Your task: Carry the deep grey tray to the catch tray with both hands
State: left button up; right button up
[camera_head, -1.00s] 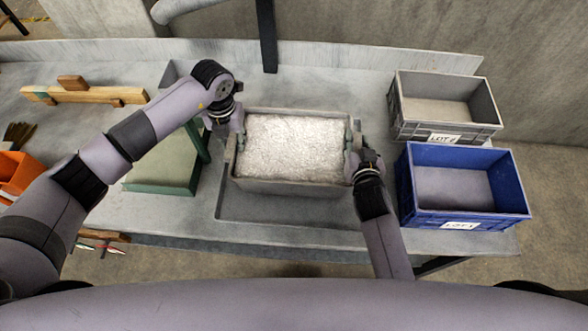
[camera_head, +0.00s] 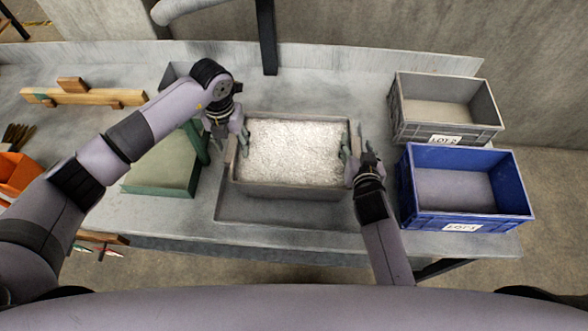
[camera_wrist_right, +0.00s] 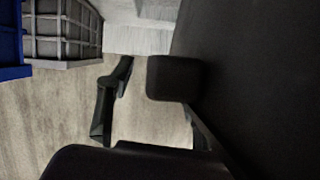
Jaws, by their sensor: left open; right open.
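The deep grey tray (camera_head: 280,191), filled with whitish grain (camera_head: 293,150), sits level inside the back part of the catch tray (camera_head: 290,212), a wide shallow grey basin in the bench; its underside is hidden. My left gripper (camera_head: 236,138) is open at the tray's left end wall, one finger over the inner side. My right gripper (camera_head: 355,152) is open at the right end wall, with a finger on either side of it. The right wrist view shows its dark fingers (camera_wrist_right: 150,115) apart; a large dark surface fills the right side there.
A blue crate (camera_head: 465,217) and a grey crate (camera_head: 446,131) stand close to the right of my right gripper. A green-sided box (camera_head: 160,188) is left of the catch tray. A wooden piece (camera_head: 85,97), brush (camera_head: 18,135) and orange bin (camera_head: 14,172) lie further left.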

jog(key=shift+s, duration=0.15)
pick_arm(q)
notch_tip(320, 180, up, 11)
jog(key=shift+f, duration=0.15)
pick_arm(e)
jog(key=v, duration=1.1)
jog(key=shift+s+r, duration=0.25)
jog(key=shift+s, duration=0.1)
jog(key=shift+a, duration=0.1)
